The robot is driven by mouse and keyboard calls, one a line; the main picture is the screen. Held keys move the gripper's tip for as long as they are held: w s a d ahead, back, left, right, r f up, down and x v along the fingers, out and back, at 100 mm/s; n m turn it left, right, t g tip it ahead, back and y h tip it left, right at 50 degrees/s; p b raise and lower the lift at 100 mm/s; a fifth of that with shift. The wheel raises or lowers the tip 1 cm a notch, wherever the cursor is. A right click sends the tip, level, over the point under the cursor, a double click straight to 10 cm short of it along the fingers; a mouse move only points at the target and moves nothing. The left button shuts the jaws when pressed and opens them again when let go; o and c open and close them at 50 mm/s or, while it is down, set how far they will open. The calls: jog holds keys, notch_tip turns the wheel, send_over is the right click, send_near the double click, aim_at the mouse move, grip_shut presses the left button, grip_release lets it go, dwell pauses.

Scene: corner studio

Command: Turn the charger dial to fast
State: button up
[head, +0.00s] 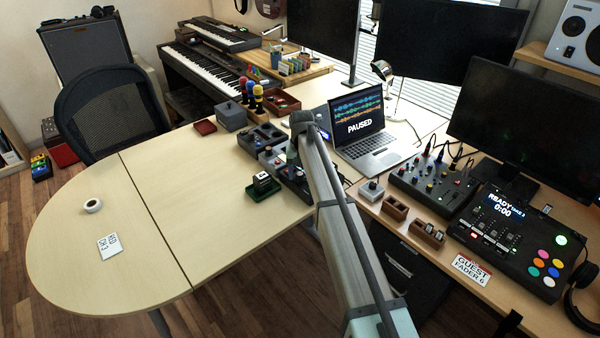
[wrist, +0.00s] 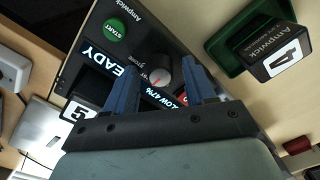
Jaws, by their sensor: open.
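In the wrist view the charger (wrist: 175,40) is a dark panel lettered Ampwick, with a green START button (wrist: 115,30), a display partly reading "EADY" and another partly reading "LOW 47%". Its dial (wrist: 161,76) is a small light grey knob with a red mark; the word STORE is beside it. Which setting the mark points at I cannot tell. My gripper (wrist: 158,65) is open, its two blue fingers on either side of the dial, with gaps visible. In the head view my arm covers part of the charger (head: 296,180) and the fingers are hidden.
A block marked 5 (wrist: 78,112) is on the other side. A laptop (head: 368,150) reading PAUSED stands close behind. The rounded left table end (head: 100,200) is mostly clear.

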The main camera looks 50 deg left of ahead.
aim_at(301, 173)
notch_tip(301, 173, up, 14)
jog(key=shift+w, duration=0.15)
dwell(0.5)
jog(key=shift+d+f, duration=0.1)
dwell(0.3)
jog(key=w+d+f+m+h, duration=0.1)
jog(key=w+d+f+m, duration=0.1)
jog(key=d+f, duration=1.3)
jog(key=w+d+f+m, duration=0.1)
jog(key=d+f+m, duration=0.2)
jog(key=d+f, duration=1.2)
jog(key=w+d+f+m+h, duration=0.15)
jog(key=d+f, duration=0.85)
jog(key=d, duration=1)
jog(key=s+d+f+m+g, duration=0.15)
jog(key=s+d+f, duration=0.35)
jog(key=d, duration=0.5)
jog(key=s+d+f+m+g, duration=0.1)
jog(key=s+d+f+g, duration=0.1)
jog(key=s+d+f, duration=0.55)
jog(key=s+d+m+g+y, duration=0.1)
jog(key=s+d+g+y, duration=0.1)
jog(key=s+d, duration=1.3)
jog(key=shift+s+m+g, duration=0.3)
jog(key=shift+s+g, duration=0.25)
jog(key=shift+s, duration=0.7)
